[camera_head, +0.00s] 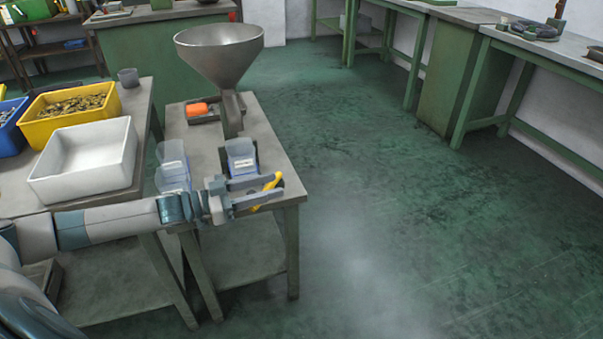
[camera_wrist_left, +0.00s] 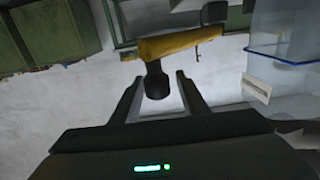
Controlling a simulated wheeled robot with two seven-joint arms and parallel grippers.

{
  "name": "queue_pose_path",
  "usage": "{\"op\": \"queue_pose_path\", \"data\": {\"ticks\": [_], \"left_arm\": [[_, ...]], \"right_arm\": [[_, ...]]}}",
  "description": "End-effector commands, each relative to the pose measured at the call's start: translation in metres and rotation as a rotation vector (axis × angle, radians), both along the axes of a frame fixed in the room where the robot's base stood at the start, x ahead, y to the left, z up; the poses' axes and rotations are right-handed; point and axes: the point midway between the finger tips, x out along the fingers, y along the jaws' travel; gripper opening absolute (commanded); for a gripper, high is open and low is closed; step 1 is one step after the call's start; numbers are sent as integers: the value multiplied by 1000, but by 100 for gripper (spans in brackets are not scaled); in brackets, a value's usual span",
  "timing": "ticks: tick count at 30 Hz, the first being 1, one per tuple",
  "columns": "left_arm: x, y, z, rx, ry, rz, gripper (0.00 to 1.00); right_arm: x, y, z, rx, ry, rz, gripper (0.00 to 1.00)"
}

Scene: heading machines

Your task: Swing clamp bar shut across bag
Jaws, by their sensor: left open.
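The clamp bar (camera_head: 268,188) is yellow and sits at the near edge of the small bench under the hopper. It also shows in the left wrist view (camera_wrist_left: 178,42), with a dark knob (camera_wrist_left: 156,82) below it. A translucent bag (camera_head: 240,152) with a white label stands just behind my gripper; a clear, blue-edged shape with a label, likely this bag, is at the right of the left wrist view (camera_wrist_left: 287,75). My left gripper (camera_head: 272,189) is open, its fingers either side of the yellow bar and knob. I cannot tell whether they touch. My right gripper is not in view.
A metal hopper (camera_head: 222,55) rises over the small bench. More translucent bags (camera_head: 172,165) are left of my gripper. A white bin (camera_head: 85,160), a yellow bin (camera_head: 70,110) and a blue bin (camera_head: 12,128) stand on the left bench. The floor to the right is clear.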

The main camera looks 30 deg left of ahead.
Motion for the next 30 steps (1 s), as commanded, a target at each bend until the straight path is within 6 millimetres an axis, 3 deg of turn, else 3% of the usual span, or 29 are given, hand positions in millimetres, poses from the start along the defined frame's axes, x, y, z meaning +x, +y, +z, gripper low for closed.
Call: {"op": "queue_pose_path", "data": {"ticks": [4,18,24,30], "left_arm": [[0,0,26,2,-2,-2,40],[1,-84,73,-3,-3,-3,40],[1,-107,86,-2,-1,-2,40],[2,-116,91,0,0,-1,40]], "right_arm": [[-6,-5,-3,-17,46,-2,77],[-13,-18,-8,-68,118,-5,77],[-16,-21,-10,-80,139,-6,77],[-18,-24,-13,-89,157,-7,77]]}}
